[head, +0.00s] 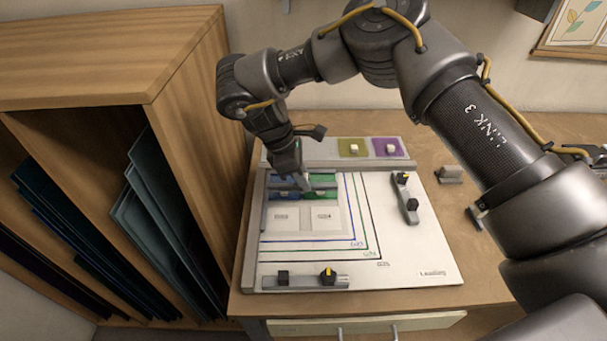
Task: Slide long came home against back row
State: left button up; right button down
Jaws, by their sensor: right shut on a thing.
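My right gripper (292,188) reaches down over the back left of the white leading board (425,245). It is shut on a thin grey strip that looks like the long came (325,187). The strip lies left to right along the back row of a blue glass piece (276,181) and a green glass piece (322,180). My fingers hide part of the strip and the blue glass, and I cannot tell whether strip and glass touch. My left gripper is not in view.
Pale labelled cells (323,216) lie in front of the strip. Black-knobbed grey bars stand at the board's right (405,198) and front (300,281). Ochre (353,155) and purple (389,154) pieces sit behind. A wooden rack (190,130) stands close on the left.

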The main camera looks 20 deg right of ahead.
jog(key=shift+f+b, duration=2.15)
jog(key=shift+f, duration=0.1)
jog(key=shift+d+f, duration=0.1)
jog(key=shift+f, duration=0.4)
jog(key=shift+r+p, duration=0.1)
jog(key=shift+p, duration=0.25)
jog(key=shift+f+p, duration=0.2)
jog(key=shift+p, duration=0.15)
jog(key=shift+w+d, duration=0.1)
jog(key=shift+w, duration=0.15)
dwell(1.0)
jog(key=c, duration=1.5)
grip_release()
jog(key=o, duration=0.3)
jog(key=shift+s+r, duration=0.15)
jog(key=shift+r, duration=0.05)
